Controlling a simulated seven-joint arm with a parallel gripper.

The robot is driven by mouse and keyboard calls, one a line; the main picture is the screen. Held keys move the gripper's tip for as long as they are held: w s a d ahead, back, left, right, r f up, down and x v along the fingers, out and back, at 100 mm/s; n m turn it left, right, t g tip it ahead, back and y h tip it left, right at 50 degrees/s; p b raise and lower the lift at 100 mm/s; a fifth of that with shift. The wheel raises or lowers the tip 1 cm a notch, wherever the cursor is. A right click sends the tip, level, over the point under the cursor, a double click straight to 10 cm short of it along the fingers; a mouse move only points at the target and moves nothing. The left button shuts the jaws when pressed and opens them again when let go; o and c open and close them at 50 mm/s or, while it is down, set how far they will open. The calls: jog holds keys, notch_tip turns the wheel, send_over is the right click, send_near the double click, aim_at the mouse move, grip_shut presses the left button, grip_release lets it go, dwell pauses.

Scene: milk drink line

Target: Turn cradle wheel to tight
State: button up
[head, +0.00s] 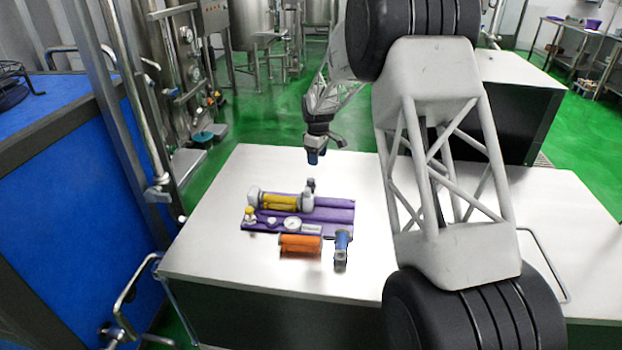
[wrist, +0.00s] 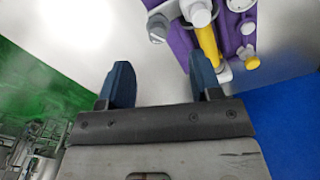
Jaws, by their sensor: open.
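The cradle is a purple base (head: 340,215) on the white table, with pale end blocks and a yellow cylinder (head: 281,202) lying between them. In the wrist view the yellow cylinder (wrist: 207,42) and purple base (wrist: 181,45) are at the upper right. A small dark and grey knob (head: 311,185) stands at the back right of the cradle; it shows in the wrist view (wrist: 157,27) and may be the wheel. Its marking cannot be read. My gripper (head: 316,158) is open and empty, above and behind the cradle. Its blue fingers (wrist: 160,78) are apart, touching nothing.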

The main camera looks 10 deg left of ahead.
aim_at(311, 179)
jog(key=shift+n, duration=0.4)
jog(key=shift+w+a+f, duration=0.3)
jog(key=shift+a+f, duration=0.1)
jog(key=shift+f, duration=0.2)
jog(key=shift+w+a+f, duration=0.35)
jog(key=shift+a+f, duration=0.1)
jog(key=shift+f, duration=0.15)
jog(key=shift+w+a+f, duration=0.3)
jog(key=shift+a+f, duration=0.1)
jog(key=shift+f, duration=0.2)
jog(key=shift+f, duration=0.2)
jog(key=shift+f, duration=3.7)
jog(key=shift+c, duration=0.4)
jog(key=c, duration=0.9)
jog(key=shift+o, duration=0.2)
